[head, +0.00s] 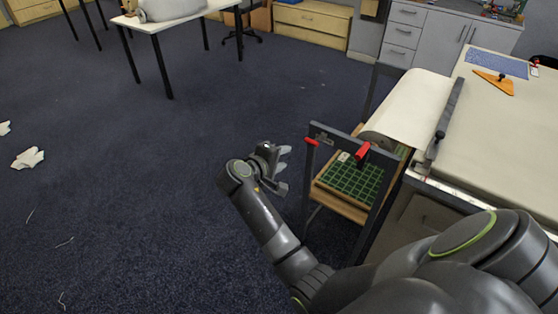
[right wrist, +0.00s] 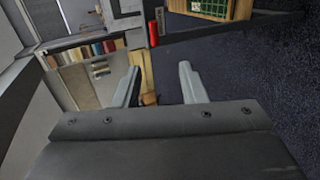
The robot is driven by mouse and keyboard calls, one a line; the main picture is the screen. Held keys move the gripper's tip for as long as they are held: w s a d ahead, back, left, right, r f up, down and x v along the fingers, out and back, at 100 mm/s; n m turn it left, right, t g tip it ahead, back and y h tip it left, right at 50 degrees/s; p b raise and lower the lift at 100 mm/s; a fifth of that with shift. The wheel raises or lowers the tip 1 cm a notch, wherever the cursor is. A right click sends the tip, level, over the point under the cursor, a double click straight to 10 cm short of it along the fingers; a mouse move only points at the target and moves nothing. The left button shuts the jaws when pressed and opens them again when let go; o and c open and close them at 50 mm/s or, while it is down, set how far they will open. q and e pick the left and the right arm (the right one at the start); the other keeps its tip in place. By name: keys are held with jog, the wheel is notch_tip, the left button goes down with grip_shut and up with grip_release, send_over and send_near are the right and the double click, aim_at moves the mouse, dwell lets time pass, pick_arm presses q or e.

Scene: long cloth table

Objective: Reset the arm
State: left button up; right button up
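My right arm (head: 270,230) reaches up from the lower right in the head view. Its gripper (head: 285,168) is over the dark carpet, just left of the end frame of the cloth table. In the right wrist view the two fingers of the right gripper (right wrist: 160,88) stand apart with nothing between them, so it is open and empty. My left gripper is not in either view.
The long cloth table (head: 500,135) is at right, with a roll of pale cloth (head: 412,105) at its end. A metal frame with red handles (head: 362,151) and a shelf with a green grid mat (head: 352,180) stand close to the gripper. Carpet (head: 130,200) at left is mostly free, with white scraps (head: 28,158).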

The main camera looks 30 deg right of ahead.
jog(key=shift+s+a+r, duration=0.2)
jog(key=shift+a, duration=0.25)
jog(key=s+f+n+y, duration=0.2)
jog(key=s+f+y, duration=0.15)
jog(key=f, duration=1.55)
jog(key=s+a+f+g+y, duration=0.1)
jog(key=s+f+y, duration=0.1)
jog(key=s+f, duration=0.45)
jog(key=s+a+f+y, duration=0.15)
jog(key=s+f, duration=0.25)
jog(key=f, duration=0.6)
jog(key=s+f+m+g+y, duration=0.1)
jog(key=s+f, duration=0.4)
jog(key=s, duration=0.6)
jog(key=s+f+m+g+y, duration=0.1)
jog(key=s+f+m, duration=0.2)
jog(key=s, duration=0.9)
jog(key=s+f+m+g+y, duration=0.1)
jog(key=s+f+m+y, duration=0.1)
jog(key=s+f, duration=0.4)
jog(key=s+m, duration=0.1)
jog(key=s, duration=0.4)
jog(key=shift+s+d+f, duration=0.35)
jog(key=shift+d, duration=0.05)
